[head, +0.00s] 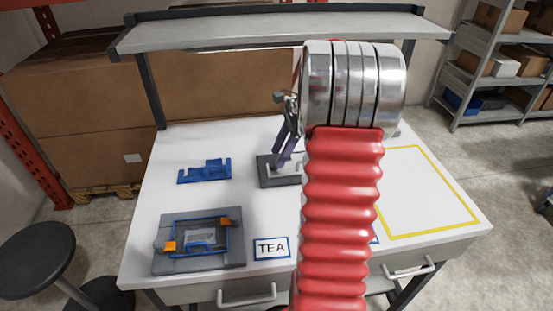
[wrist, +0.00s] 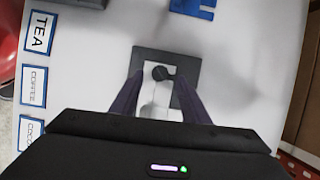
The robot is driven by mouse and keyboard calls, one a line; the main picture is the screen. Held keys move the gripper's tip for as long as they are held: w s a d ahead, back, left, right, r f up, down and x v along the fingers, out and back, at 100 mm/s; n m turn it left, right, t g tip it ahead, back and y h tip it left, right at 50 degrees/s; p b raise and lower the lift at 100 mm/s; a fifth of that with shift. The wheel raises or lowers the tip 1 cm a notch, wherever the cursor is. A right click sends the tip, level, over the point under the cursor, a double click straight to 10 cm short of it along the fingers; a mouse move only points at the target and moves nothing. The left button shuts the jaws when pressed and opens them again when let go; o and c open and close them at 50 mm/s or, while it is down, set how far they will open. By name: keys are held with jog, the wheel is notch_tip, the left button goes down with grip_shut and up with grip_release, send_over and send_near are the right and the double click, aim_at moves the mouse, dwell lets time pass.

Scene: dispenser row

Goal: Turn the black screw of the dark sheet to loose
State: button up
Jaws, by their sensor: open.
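The dark sheet (wrist: 142,53) lies flat on the white table, with a lighter plate on its middle in the wrist view. The black screw (wrist: 161,73) is a round dark knob with a short arm on that plate. My gripper (wrist: 157,80) is open above the sheet, with one dark finger on each side of the screw; I see no contact. In the head view the sheet (head: 264,172) shows left of my red arm sleeve, and my gripper (head: 282,158) points down over it. The screw is hard to make out there, and the sleeve hides the sheet's right part.
A blue bracket (head: 205,171) and a grey fixture (head: 166,265) with orange clamps stand on the left. A TEA label (head: 271,248) lies in front. A yellow outlined area (head: 425,190) on the right is empty. A shelf (head: 280,32) hangs above the back.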

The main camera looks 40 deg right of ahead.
jog(key=shift+x, duration=1.4)
jog(key=shift+c, duration=0.2)
grip_shut()
